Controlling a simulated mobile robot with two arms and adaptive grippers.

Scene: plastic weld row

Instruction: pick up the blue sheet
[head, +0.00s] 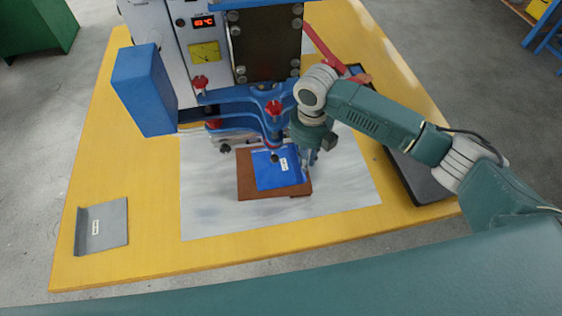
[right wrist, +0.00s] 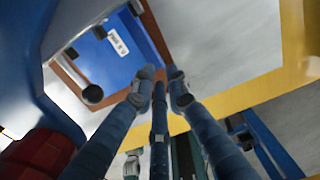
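The blue sheet (head: 270,172) lies flat on a brown board (head: 247,178) under the front of the blue press. It has a white label and dark round spots. It also shows in the right wrist view (right wrist: 95,62), on the brown board. My right gripper (head: 309,168) points down at the sheet's right edge in the head view. In the right wrist view its fingertips (right wrist: 162,78) are a little apart with nothing seen between them, close to the board's edge. I cannot tell whether they touch the sheet or board. My left gripper is out of view.
A blue press (head: 245,97) with red knobs overhangs the sheet closely. A blue box (head: 146,88) juts out at its left. A grey labelled plate (head: 103,228) lies at the table's left. A dark tray (head: 425,184) is at the right. The pale mat's front is clear.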

